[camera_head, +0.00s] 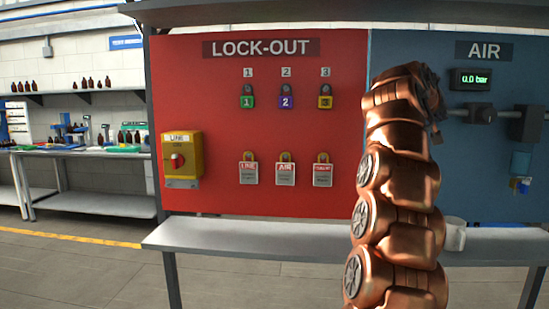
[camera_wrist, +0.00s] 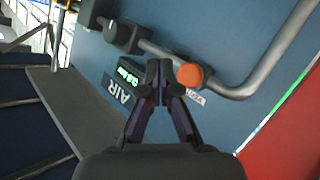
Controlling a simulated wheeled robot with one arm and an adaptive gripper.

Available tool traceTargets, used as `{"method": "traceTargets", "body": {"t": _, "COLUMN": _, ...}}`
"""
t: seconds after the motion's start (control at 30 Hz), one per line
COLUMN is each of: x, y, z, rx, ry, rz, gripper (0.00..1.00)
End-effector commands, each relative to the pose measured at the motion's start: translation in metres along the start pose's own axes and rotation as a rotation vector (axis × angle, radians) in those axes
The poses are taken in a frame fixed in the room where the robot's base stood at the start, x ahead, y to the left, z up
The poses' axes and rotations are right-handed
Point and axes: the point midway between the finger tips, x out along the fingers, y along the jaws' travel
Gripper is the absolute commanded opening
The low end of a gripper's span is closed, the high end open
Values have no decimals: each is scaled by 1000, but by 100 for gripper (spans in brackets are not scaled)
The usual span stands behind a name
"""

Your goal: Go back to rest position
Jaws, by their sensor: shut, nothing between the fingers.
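My gripper (camera_wrist: 159,72) is shut and empty in the wrist view, its two dark fingertips together. It is in front of the blue AIR panel (camera_wrist: 230,45), close to a round orange knob (camera_wrist: 190,75) just right of the fingertips. I cannot tell whether they touch. In the head view my copper arm rises in front of the AIR panel (camera_head: 460,180) and hides part of it. The gripper's fingers cannot be made out there.
The display (camera_head: 470,79) reads 0.0 bar. Grey piping (camera_wrist: 275,55) runs across the panel. The red LOCK-OUT board (camera_head: 215,110) holds padlocks, tags and a yellow switch box (camera_head: 181,160). A grey shelf (camera_head: 250,240) runs below. A bench with bottles (camera_head: 135,138) stands far left.

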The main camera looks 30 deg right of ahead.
Motion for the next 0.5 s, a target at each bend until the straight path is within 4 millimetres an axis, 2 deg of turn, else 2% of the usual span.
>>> {"method": "traceTargets", "body": {"t": 0.17, "x": -2, "y": -4, "z": 0, "rx": -4, "ry": -1, "rz": -10, "gripper": 0}}
{"method": "traceTargets", "body": {"t": 0.27, "x": -8, "y": -20, "z": -1, "rx": -23, "ry": -7, "rz": -50, "gripper": 0}}
{"method": "traceTargets", "body": {"t": 0.37, "x": -21, "y": -50, "z": 1, "rx": -58, "ry": -21, "rz": -126, "gripper": 0}}
{"method": "traceTargets", "body": {"t": 0.5, "x": -47, "y": -101, "z": 13, "rx": -123, "ry": -52, "rz": -254, "gripper": 0}}
